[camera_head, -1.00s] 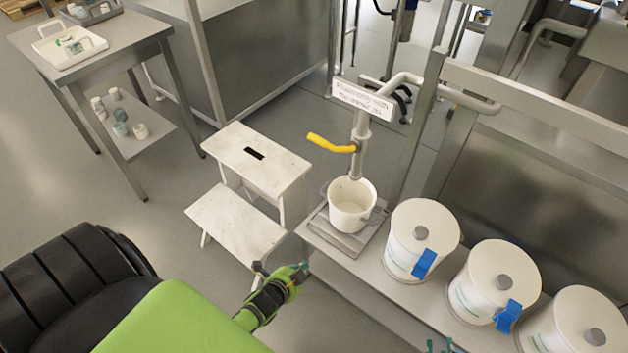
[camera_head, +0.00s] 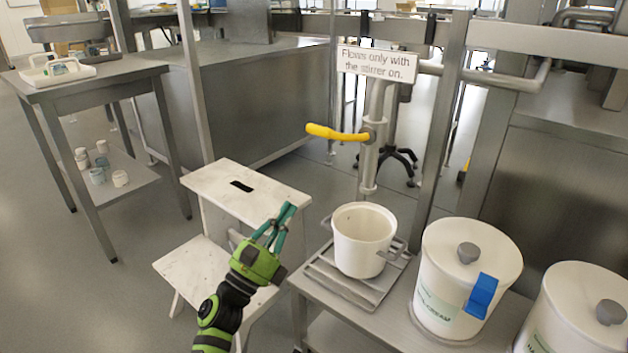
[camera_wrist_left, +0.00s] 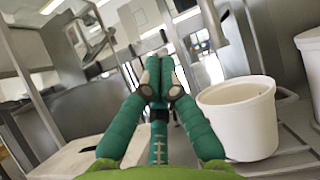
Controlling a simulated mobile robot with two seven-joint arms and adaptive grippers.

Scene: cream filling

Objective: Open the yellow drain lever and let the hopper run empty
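The yellow drain lever (camera_head: 338,132) sticks out to the left from a grey vertical pipe (camera_head: 369,158) and lies nearly level. A white bucket (camera_head: 363,240) stands below the pipe on a metal platform; it also shows at the right of the left wrist view (camera_wrist_left: 240,118). My left gripper (camera_head: 287,211), with teal fingers, is lower and to the left of the lever, left of the bucket, apart from both. Its fingers (camera_wrist_left: 158,72) come together at the tips, with nothing visible between them. The hopper cannot be made out. My right gripper is out of view.
A sign (camera_head: 377,64) above the lever reads "Flows only with the stirrer on." A white step stool (camera_head: 246,196) stands behind my left gripper. Lidded white tubs (camera_head: 467,275) stand right of the bucket. A side table (camera_head: 97,82) is at the left.

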